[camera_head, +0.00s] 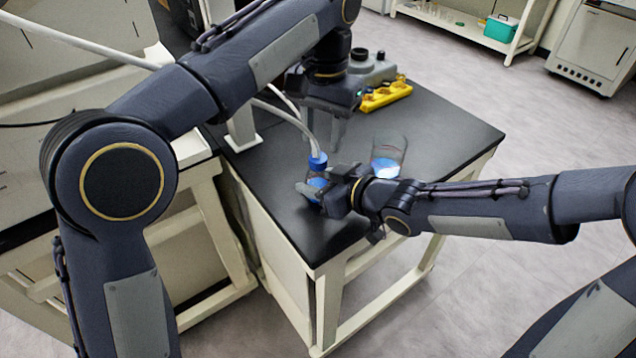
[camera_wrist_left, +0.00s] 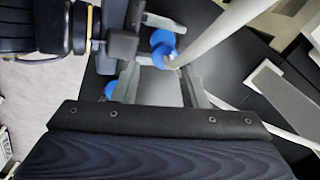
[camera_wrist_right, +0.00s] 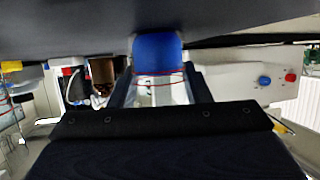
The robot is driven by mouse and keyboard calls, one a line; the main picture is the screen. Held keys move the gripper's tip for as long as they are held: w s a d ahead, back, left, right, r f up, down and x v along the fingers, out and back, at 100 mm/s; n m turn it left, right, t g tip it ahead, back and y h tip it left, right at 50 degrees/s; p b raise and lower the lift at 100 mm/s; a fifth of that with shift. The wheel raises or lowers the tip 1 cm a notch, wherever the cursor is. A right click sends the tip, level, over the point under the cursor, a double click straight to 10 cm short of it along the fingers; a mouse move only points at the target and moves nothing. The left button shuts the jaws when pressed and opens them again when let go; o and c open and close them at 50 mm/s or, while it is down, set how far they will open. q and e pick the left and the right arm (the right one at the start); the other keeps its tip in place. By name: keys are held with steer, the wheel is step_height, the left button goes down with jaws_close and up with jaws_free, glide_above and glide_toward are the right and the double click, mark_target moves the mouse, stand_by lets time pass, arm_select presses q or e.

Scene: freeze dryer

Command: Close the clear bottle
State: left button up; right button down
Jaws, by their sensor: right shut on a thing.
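The clear bottle (camera_head: 317,181) has blue content and stands near the table's front left edge. A blue cap (camera_head: 318,161) with a white tube shows at its top; whether it is seated cannot be told. The blue cap also shows in the left wrist view (camera_wrist_left: 163,42). My right gripper (camera_head: 322,196) is shut on the bottle from the side, and blue fills the space between its fingers in the right wrist view (camera_wrist_right: 158,55). My left gripper (camera_head: 330,128) points down above and behind the bottle. Its fingers are apart and nothing shows held between them.
A clear vessel (camera_head: 389,158) with blue liquid stands right of the bottle, close to my right wrist. A yellow rack (camera_head: 384,95) and a grey device (camera_head: 372,67) stand at the back. The black table (camera_head: 450,130) is clear to the right.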

mark_target(318, 157)
arm_select(q)
steer(key=shift+r, duration=0.6)
steer(key=shift+w+a+r, duration=0.1)
steer(key=shift+a+r, duration=0.1)
steer(key=shift+r, duration=0.25)
steer(key=shift+w+a+r, duration=0.1)
steer(key=shift+a+r, duration=0.05)
steer(key=shift+r, duration=0.3)
steer(key=shift+s+f, duration=0.1)
steer(key=shift+f, duration=3.9)
steer(key=c, duration=0.8)
